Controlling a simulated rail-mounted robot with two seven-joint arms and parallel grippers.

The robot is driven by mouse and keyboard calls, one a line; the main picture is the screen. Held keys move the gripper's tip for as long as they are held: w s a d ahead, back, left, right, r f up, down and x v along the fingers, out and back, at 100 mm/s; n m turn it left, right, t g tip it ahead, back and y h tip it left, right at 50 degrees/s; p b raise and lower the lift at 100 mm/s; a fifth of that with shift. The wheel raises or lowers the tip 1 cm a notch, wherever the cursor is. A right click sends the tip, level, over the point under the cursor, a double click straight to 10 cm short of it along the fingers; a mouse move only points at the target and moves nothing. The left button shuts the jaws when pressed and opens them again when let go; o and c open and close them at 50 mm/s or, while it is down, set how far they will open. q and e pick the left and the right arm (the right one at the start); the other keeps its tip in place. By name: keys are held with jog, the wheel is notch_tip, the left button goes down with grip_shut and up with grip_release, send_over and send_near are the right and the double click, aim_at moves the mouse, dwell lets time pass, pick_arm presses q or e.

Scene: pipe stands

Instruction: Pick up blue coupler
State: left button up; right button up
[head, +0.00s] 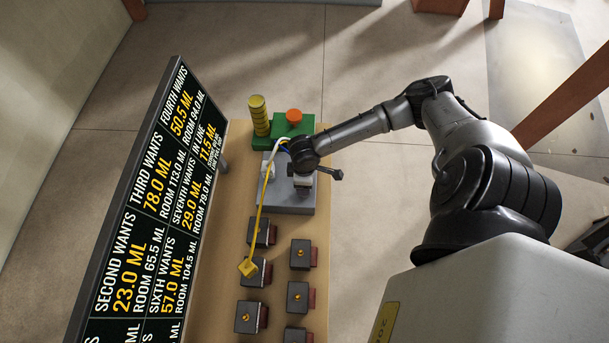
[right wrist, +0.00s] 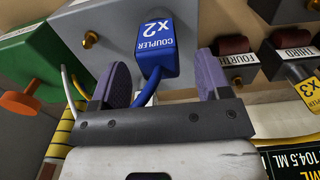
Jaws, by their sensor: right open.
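The blue coupler (right wrist: 157,48), labelled "COUPLER x2", shows in the right wrist view in front of a grey block (right wrist: 110,35). Its blue hose end runs down between the two purple finger pads of my right gripper (right wrist: 162,72). The gripper is open, with a gap on both sides of the hose; the coupler's wide head lies mostly beyond the fingertips. In the head view my right gripper (head: 304,180) is over the grey block (head: 290,201), and my arm hides the coupler there. My left gripper is in neither view.
A green box (head: 292,129) with an orange knob and a yellow ribbed cylinder (head: 259,115) stand at the back. A tall display board (head: 145,215) borders the table's left.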

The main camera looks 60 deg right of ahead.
jog(key=shift+s+f, duration=0.1)
jog(key=shift+f, duration=2.4)
jog(key=shift+c, duration=0.2)
jog(key=c, duration=1)
jog(key=shift+o, duration=0.2)
jog(key=shift+r, duration=0.1)
